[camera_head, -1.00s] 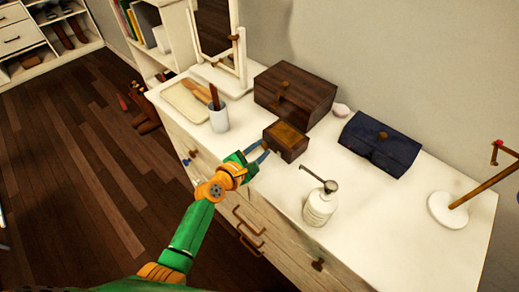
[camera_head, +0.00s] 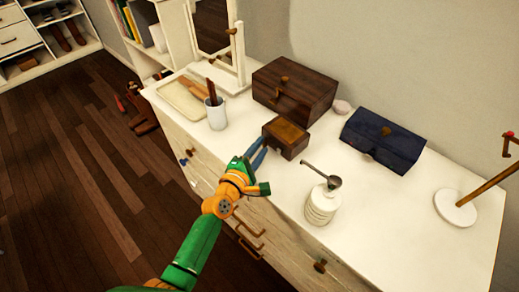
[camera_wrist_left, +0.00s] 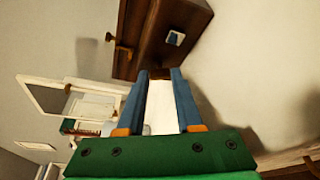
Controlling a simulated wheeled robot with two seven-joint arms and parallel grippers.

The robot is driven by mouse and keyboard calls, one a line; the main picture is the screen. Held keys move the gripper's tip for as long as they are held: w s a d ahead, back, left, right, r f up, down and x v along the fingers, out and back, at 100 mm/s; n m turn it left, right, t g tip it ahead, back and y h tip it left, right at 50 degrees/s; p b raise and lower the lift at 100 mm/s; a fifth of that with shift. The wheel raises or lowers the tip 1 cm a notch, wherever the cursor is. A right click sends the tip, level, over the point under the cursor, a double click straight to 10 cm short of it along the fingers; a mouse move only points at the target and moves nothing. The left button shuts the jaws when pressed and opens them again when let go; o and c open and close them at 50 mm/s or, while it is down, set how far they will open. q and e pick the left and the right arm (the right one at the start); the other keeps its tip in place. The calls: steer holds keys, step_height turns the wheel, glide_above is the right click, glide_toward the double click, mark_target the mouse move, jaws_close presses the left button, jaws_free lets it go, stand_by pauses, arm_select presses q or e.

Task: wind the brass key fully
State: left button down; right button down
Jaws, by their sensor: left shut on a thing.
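The small wooden box (camera_head: 286,137) with a lighter brown top stands on the white dresser top. My left gripper (camera_head: 261,145) reaches its left side with the blue fingertips close together against it. In the left wrist view my left gripper (camera_wrist_left: 160,73) has its two fingers running up to a dark wooden box (camera_wrist_left: 170,30). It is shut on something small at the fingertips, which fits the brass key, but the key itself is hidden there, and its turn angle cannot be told. My right gripper is not in view.
A larger dark wooden chest (camera_head: 297,88) stands close behind the small box. A cup (camera_head: 216,115) and tray (camera_head: 186,100) are to the left. The dresser's front edge is near my arm.

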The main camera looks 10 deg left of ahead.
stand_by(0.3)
arm_select(q)
steer(key=c, duration=0.6)
jaws_free()
steer(key=shift+o, duration=0.2)
